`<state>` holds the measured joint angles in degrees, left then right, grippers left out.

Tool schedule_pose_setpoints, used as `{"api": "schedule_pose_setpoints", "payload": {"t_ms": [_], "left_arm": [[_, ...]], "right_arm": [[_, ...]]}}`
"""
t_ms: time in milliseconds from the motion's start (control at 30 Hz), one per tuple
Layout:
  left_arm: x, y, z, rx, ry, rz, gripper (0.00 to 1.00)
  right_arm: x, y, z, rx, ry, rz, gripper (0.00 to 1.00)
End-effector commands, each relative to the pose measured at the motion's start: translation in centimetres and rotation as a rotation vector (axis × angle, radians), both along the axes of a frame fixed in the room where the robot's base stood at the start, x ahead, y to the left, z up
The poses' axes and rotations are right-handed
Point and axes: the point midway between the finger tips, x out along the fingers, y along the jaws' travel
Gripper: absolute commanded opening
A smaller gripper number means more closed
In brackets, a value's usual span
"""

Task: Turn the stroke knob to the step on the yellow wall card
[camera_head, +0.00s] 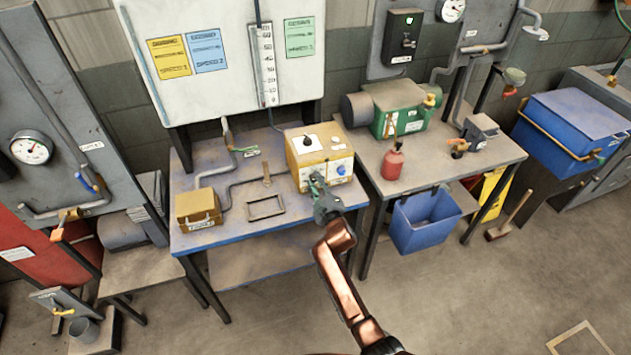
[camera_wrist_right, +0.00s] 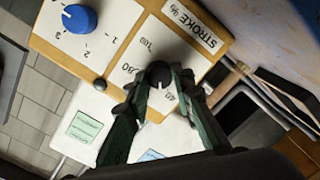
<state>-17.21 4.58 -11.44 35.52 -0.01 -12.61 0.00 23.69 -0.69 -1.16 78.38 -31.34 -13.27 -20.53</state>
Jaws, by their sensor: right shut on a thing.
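The yellow wall card (camera_head: 169,57) hangs on the white board at the upper left; its small print is too blurred to read fully. The tan control box (camera_head: 302,150) stands on the left bench. In the wrist view its panel carries a label reading "STROKE %" (camera_wrist_right: 194,25) and a round black stroke knob (camera_wrist_right: 158,73) with a pale mark. My right gripper (camera_head: 318,183) is at the box's front face, its dark green fingers shut around the stroke knob, partly hiding the scale. My left gripper is not in view.
A blue knob (camera_head: 341,169) sits beside the stroke knob on the same panel. A blue card (camera_head: 206,51) and a green card (camera_head: 299,38) hang on the board. A small tan case (camera_head: 197,208) and an empty frame (camera_head: 265,208) are left on the bench.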

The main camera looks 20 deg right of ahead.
Motion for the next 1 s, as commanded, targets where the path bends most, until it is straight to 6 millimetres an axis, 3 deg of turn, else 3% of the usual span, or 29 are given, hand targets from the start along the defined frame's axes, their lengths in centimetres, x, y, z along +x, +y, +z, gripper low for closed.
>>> {"api": "schedule_pose_setpoints", "payload": {"t_ms": [500,1000], "left_arm": [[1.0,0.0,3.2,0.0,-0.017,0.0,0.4],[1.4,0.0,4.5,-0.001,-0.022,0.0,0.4]], "right_arm": [[0.0,-0.1,0.2,0.46,0.017,0.0,0.0],[0.0,-0.3,0.0,0.673,0.025,-0.001,0.0]]}}
